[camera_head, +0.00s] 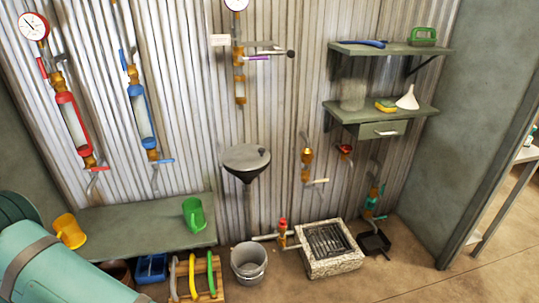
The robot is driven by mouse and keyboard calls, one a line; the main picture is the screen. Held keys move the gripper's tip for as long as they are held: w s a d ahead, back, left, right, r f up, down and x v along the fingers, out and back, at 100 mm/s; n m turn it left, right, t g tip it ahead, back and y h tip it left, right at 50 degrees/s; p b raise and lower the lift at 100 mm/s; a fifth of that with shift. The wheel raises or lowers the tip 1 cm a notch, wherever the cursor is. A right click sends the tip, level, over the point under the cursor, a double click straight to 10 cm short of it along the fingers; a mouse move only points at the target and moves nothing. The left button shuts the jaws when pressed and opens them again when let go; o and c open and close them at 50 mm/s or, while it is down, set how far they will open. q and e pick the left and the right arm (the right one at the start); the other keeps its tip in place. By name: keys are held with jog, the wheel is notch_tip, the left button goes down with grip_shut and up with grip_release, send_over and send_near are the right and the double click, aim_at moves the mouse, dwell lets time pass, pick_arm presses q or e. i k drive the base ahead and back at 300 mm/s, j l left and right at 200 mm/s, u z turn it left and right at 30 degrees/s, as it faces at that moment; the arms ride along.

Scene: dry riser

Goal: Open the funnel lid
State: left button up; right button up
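A dark grey funnel (246,175) stands against the corrugated wall in the middle of the head view, with a pipe running down from it. A flat round grey lid (243,158) covers its top and looks shut. A small dark knob or tab shows on the lid's right side. The funnel's inside is hidden. Neither my left nor my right gripper shows in this view.
A green bench (140,228) with a green mug (194,214) and yellow mug (69,231) is left of the funnel. A bucket (249,262) and a stone drain box (330,250) stand below. Shelves (385,112) hang at right; a large teal cylinder (60,265) fills the lower left.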

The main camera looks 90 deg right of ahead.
aim_at(244, 157)
jog(key=z, duration=2.85)
